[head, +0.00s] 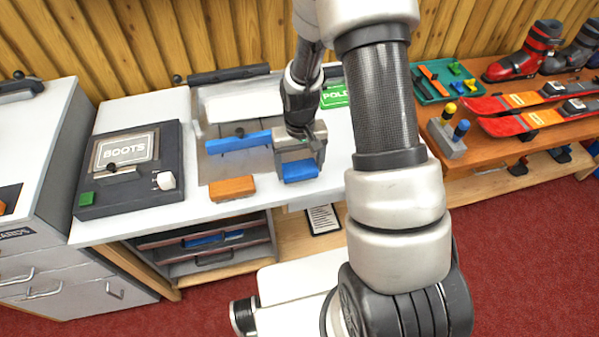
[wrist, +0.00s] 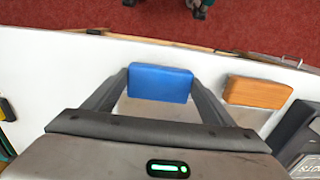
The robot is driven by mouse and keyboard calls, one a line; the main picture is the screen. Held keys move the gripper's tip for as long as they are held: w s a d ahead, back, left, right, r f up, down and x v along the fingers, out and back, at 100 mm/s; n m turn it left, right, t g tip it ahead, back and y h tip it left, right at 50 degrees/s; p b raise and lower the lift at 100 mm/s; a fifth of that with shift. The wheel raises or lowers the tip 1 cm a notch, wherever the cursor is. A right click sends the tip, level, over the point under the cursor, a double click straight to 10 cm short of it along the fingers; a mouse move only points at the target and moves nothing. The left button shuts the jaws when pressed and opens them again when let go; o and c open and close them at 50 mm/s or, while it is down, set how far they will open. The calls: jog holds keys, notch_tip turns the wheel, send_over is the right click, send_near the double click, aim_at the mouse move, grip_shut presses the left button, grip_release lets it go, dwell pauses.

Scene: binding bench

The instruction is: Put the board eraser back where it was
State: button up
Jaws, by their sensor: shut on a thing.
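A blue block (head: 299,172), the shape of a board eraser, is between the fingers of my gripper (head: 300,160) at the front part of the white bench top. In the wrist view the blue block (wrist: 160,83) spans the gap between both fingers, and my gripper is shut on it. Whether its underside touches the surface, I cannot tell. A similar orange block (head: 232,188) lies on the bench to the left of my gripper. It also shows to the right of the fingers in the wrist view (wrist: 257,93).
A dark BOOTS device (head: 125,170) stands at the bench's left. A blue bar (head: 238,143) crosses a grey plate behind the orange block. A green sign (head: 335,95) is at the back. To the right, a wooden bench holds skis (head: 530,100) and boots. My arm hides part of the bench.

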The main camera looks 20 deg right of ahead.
aim_at(300, 169)
jog(key=shift+f, duration=1.4)
jog(key=shift+f, duration=0.15)
jog(key=o, duration=0.9)
